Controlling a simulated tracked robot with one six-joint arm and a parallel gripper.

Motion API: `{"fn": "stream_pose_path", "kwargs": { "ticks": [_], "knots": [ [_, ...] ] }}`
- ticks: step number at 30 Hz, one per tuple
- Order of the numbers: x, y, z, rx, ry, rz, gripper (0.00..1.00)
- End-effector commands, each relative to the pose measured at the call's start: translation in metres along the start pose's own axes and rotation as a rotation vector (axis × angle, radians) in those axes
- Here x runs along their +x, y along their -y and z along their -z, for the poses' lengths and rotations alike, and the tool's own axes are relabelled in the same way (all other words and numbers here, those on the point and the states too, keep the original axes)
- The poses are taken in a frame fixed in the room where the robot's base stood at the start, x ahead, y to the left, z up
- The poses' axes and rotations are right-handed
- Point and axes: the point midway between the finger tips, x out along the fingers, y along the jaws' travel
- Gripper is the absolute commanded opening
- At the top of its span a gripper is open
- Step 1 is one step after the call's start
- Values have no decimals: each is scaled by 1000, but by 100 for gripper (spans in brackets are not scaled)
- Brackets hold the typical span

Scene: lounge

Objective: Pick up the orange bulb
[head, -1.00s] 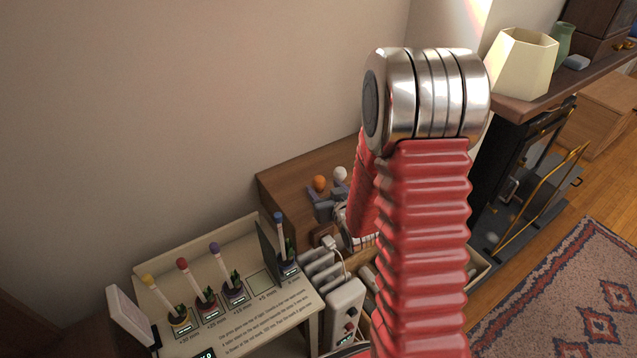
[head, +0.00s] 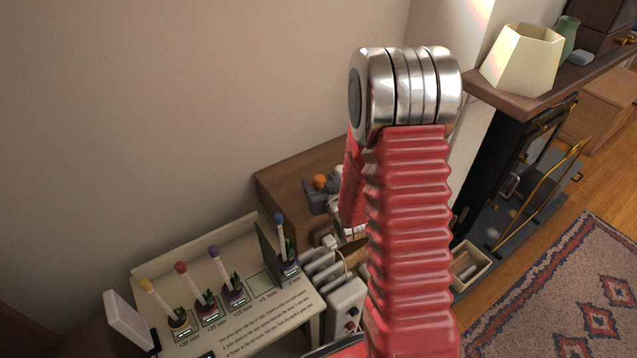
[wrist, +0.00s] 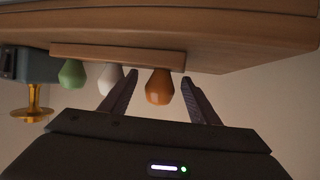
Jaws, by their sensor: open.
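The orange bulb (wrist: 160,86) shows in the wrist view, standing out from a wooden strip (wrist: 115,57) beside a white bulb (wrist: 110,78) and a green bulb (wrist: 73,73). My gripper (wrist: 159,77) is open, with one finger on each side of the orange bulb. Whether either finger touches it I cannot tell. In the head view the orange bulb (head: 320,181) shows small on the wooden cabinet, just beyond my gripper (head: 321,192). My arm hides much of that area.
The wooden cabinet (head: 290,175) stands against the wall. A pale stand (head: 200,265) with several coloured-tipped sticks in pots is at the front left. A lamp shade (head: 523,60) sits on the mantel above a black fireplace at right. A brass-coloured fitting (wrist: 33,103) is left in the wrist view.

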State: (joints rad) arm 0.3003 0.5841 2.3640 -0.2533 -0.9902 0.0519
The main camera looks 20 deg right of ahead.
Motion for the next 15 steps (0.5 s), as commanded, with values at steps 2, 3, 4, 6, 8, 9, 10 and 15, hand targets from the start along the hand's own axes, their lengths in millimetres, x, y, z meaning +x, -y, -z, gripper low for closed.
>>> {"fn": "stream_pose_path", "kwargs": {
  "ticks": [2, 3, 4, 6, 8, 9, 10, 15],
  "knots": [
    [0, 0, 0, 0, 0, 0, 56],
    [0, 0, 0, 0, 0, 0, 56],
    [0, 0, 0, 0, 0, 0, 56],
    [0, 0, 0, 0, 0, 0, 56],
    [0, 0, 0, 0, 0, 0, 56],
    [0, 0, 0, 0, 0, 0, 54],
    [0, 0, 0, 0, 0, 0, 52],
    [0, 0, 0, 0, 0, 0, 40]
  ]
}}
